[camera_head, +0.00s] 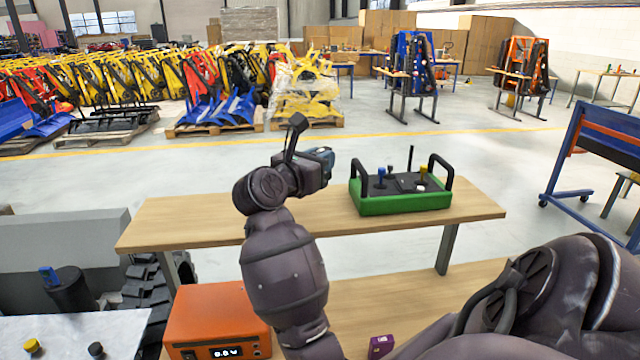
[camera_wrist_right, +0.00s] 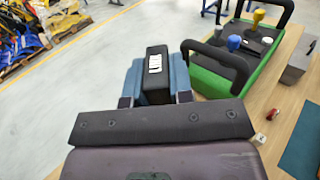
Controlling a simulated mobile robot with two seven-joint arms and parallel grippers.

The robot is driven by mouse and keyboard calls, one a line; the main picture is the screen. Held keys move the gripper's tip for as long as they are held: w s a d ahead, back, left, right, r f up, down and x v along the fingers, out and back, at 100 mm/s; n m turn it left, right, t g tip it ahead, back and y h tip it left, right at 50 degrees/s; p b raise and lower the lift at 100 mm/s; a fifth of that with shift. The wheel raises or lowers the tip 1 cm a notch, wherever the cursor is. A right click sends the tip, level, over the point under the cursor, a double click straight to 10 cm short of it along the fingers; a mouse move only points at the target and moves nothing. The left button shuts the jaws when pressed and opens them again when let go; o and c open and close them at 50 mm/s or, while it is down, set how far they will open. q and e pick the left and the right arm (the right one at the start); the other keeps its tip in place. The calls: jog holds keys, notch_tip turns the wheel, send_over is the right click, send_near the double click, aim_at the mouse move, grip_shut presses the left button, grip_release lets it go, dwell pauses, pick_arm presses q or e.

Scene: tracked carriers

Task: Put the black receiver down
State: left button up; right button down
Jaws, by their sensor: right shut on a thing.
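The black receiver (camera_wrist_right: 155,75) is a small black block with a white label. In the right wrist view it sits between the blue-grey fingers of my right gripper (camera_wrist_right: 157,82), which are shut on it. In the head view my right gripper (camera_head: 320,160) is at the far side of the wooden table (camera_head: 200,218), left of the green control box. The receiver itself is mostly hidden there by the gripper and wrist. I cannot tell its exact height above the table. My left gripper is not in view.
A green control box (camera_head: 400,204) with black handles and levers stands on the table's right half. The table's left part is bare. Nearer stand an orange box (camera_head: 218,318) with a display and a small purple box (camera_head: 381,346). A blue rack (camera_head: 590,150) stands at right.

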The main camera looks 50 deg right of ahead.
jog(key=shift+f, duration=2.55)
jog(key=shift+f+b, duration=0.15)
jog(key=shift+b, duration=0.15)
jog(key=c, duration=1)
grip_release()
